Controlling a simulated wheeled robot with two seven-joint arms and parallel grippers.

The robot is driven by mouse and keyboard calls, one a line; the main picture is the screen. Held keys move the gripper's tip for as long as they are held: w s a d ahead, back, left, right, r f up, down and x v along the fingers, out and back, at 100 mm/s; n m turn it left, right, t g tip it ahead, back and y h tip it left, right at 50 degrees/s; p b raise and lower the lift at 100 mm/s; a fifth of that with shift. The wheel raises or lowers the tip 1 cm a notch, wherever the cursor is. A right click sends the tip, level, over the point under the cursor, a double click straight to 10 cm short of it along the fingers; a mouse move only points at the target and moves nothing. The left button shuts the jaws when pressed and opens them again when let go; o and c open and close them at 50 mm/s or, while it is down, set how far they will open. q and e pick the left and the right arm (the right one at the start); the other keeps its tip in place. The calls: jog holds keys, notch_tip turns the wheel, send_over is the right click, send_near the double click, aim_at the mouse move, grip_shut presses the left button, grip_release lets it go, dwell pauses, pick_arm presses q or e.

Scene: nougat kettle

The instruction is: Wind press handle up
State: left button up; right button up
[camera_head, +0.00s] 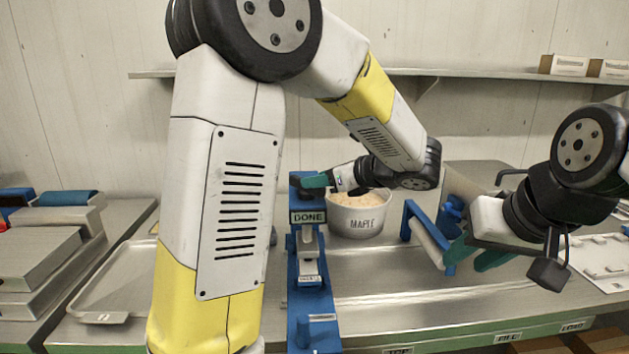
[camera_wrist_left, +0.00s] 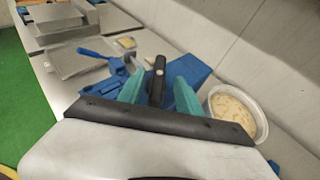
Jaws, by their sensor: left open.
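The blue press (camera_head: 293,272) stands on the bench in the middle of the head view, with a "DONE" sign (camera_head: 308,217) near its top. My left gripper (camera_head: 318,181) is at the top of the press. In the left wrist view the black press handle (camera_wrist_left: 158,78) stands between the two teal fingers of my left gripper (camera_wrist_left: 158,92), with gaps on both sides. The handle is hard to make out in the head view. My right gripper (camera_head: 475,258) has its teal fingers apart, beside a blue frame with a pale roller (camera_head: 430,238).
A white tub marked "MAPLE" (camera_head: 357,222) stands right behind the press; it also shows in the left wrist view (camera_wrist_left: 236,108). A metal tray (camera_head: 110,292) and stacked metal blocks (camera_head: 40,258) lie at left. The bench front between press and roller is clear.

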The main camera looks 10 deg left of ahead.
pick_arm(q)
jog(key=x, duration=0.5)
jog(key=shift+w+a+f, duration=0.1)
jog(key=shift+a+f, duration=0.05)
jog(key=shift+a, duration=0.15)
grip_shut()
